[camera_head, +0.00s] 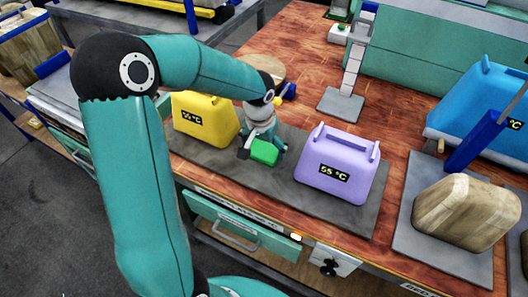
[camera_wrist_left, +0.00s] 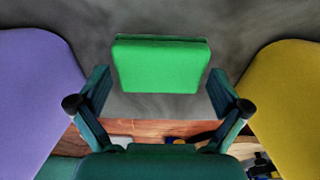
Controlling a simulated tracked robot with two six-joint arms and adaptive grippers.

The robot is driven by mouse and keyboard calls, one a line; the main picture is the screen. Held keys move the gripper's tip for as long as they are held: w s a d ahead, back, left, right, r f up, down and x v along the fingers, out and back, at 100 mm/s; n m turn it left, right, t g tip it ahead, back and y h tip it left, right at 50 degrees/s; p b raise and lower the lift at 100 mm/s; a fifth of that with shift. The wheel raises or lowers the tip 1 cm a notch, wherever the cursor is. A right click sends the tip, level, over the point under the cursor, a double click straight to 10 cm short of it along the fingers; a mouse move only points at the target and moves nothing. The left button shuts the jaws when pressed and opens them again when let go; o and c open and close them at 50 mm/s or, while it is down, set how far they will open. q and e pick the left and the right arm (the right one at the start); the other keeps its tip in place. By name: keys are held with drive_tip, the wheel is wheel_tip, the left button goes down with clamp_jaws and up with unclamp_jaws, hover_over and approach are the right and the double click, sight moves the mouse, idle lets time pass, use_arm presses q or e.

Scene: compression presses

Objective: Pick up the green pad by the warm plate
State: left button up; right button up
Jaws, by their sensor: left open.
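The green pad (camera_head: 264,151) lies on a dark grey slab (camera_head: 278,186) between a yellow block (camera_head: 205,117) and a purple block (camera_head: 338,163). Both blocks carry a temperature label; the purple one reads 55 °C. I cannot tell which thing is the warm plate. My left gripper (camera_head: 262,148) is over the pad, pointing down. In the left wrist view, the pad (camera_wrist_left: 161,66) shows in front of the open fingers (camera_wrist_left: 160,86), with a gap on either side. Whether the fingers are down at the pad's height is hard to tell. My right gripper is not in view.
The purple (camera_wrist_left: 35,95) and yellow (camera_wrist_left: 285,100) blocks flank the fingers closely. A wooden block (camera_head: 465,212) and a blue block (camera_head: 480,105) stand at the right. A grey stand (camera_head: 342,104) is behind. Bare wooden bench top (camera_head: 295,50) shows at the back.

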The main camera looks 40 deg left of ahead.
sight(264, 150)
use_arm(q)
drive_tip(key=c, duration=0.6)
drive_tip(key=shift+o, duration=0.2)
drive_tip(key=shift+r, duration=0.1)
wheel_tip(264, 150, up, 20)
drive_tip(key=p, duration=0.1)
idle(0.3)
